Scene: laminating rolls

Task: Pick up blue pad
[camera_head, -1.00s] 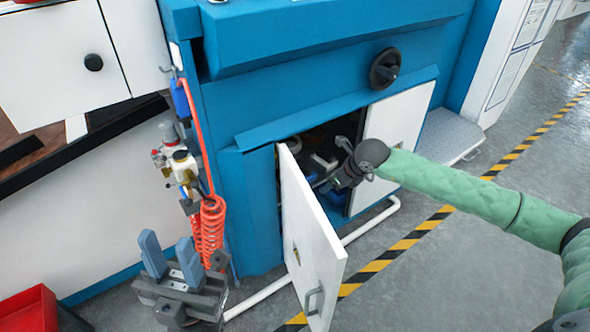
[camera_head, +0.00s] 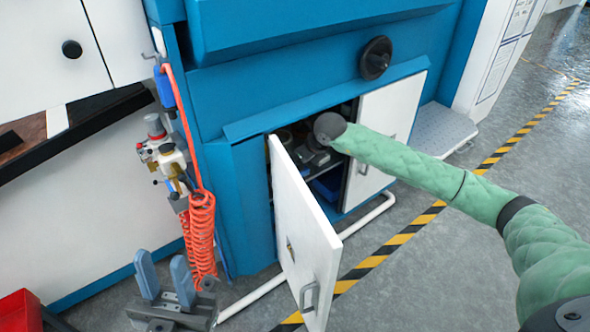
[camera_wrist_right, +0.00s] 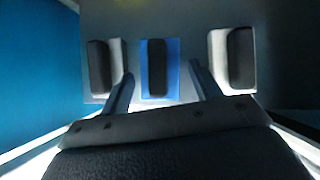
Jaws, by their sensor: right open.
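The blue pad (camera_wrist_right: 159,70) with a black block on top lies on a shelf, in the middle of the right wrist view. My right gripper (camera_wrist_right: 162,88) is open, its fingers on either side of the pad's near end in the picture. I cannot tell whether they touch it. In the head view the right arm reaches into the cabinet, and its gripper and the pad are not clearly visible there. My left gripper (camera_head: 163,268) is open and empty, low at the left, outside the cabinet.
Two pale pads with black blocks lie left (camera_wrist_right: 104,67) and right (camera_wrist_right: 233,60) of the blue one. The open white door (camera_head: 302,240) stands left of the right arm; the other door (camera_head: 390,115) is right of the opening. A red coiled hose (camera_head: 201,225) hangs near my left gripper.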

